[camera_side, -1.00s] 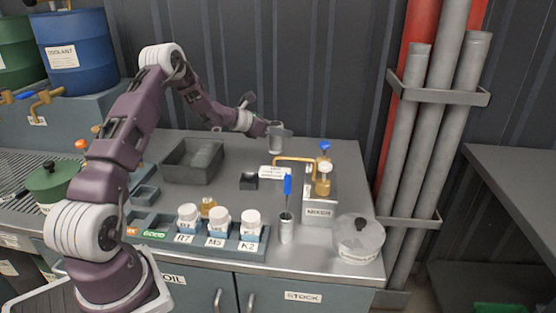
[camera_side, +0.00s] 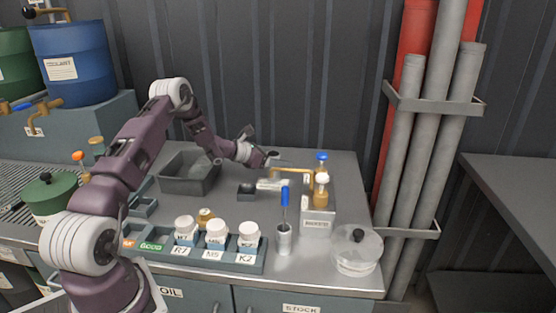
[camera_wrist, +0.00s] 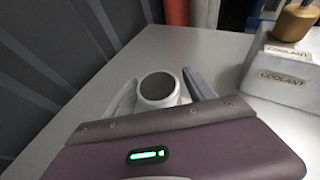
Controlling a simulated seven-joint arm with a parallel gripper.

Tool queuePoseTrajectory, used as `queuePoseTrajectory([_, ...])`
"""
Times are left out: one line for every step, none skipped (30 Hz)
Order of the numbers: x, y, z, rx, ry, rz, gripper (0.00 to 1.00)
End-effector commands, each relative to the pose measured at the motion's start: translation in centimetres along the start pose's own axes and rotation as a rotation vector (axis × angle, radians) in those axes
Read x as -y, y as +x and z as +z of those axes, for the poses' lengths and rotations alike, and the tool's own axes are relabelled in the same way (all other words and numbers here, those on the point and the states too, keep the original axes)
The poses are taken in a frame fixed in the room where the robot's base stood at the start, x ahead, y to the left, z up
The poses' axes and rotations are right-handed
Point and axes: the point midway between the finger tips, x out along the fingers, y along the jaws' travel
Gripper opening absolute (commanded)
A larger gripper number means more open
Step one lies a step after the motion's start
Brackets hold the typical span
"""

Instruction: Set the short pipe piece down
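The short pipe piece (camera_wrist: 158,90) is a grey, open-ended tube standing upright between my fingers in the wrist view, its dark bore facing the camera. My gripper (camera_wrist: 160,82) has one finger on each side of it, close against its wall. In the side view, my gripper (camera_side: 270,155) is low over the back middle of the metal bench (camera_side: 338,180). The pipe piece is hard to make out there. I cannot tell whether its lower end touches the bench.
A grey bin (camera_side: 190,175) stands left of my gripper. A small dark block (camera_side: 247,190) is close in front. A labelled box with brass piping (camera_side: 318,215) stands to the right, with a blue-handled tool in a cup (camera_side: 284,238) before it. White-capped jars (camera_side: 216,235) line the front.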

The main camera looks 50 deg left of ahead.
Motion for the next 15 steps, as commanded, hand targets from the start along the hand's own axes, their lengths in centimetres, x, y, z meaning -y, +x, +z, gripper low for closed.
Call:
queuePoseTrajectory([0.0,0.0,0.0,0.0,0.0,0.0,0.63])
queuePoseTrajectory([0.0,0.0,0.0,0.0,0.0,0.0,0.63])
queuePoseTrajectory([0.0,0.0,0.0,0.0,0.0,0.0,0.63])
queuePoseTrajectory([0.0,-0.1,0.1,0.0,0.0,0.0,0.63])
queuePoseTrajectory([0.0,-0.1,0.3,0.0,0.001,0.0,0.63])
queuePoseTrajectory([-0.1,-0.7,0.3,-0.001,0.0,0.001,0.63])
queuePoseTrajectory([-0.1,-1.2,0.3,0.0,0.0,0.002,0.63])
queuePoseTrajectory([-0.1,-1.8,0.3,-0.001,-0.001,0.001,0.63])
queuePoseTrajectory([-0.1,-2.8,0.3,-0.001,-0.002,0.002,0.63])
queuePoseTrajectory([-0.1,-3.6,0.3,0.0,-0.002,0.003,0.63])
queuePoseTrajectory([-0.1,-4.5,0.3,-0.001,-0.001,0.004,0.63])
queuePoseTrajectory([-0.1,-5.7,0.3,-0.001,-0.002,0.004,0.63])
queuePoseTrajectory([-0.1,-6.5,0.3,-0.001,-0.002,0.003,0.63])
queuePoseTrajectory([-0.1,-7.3,0.3,-0.001,-0.002,0.004,0.63])
queuePoseTrajectory([-0.1,-8.3,0.3,0.0,-0.002,0.003,0.63])
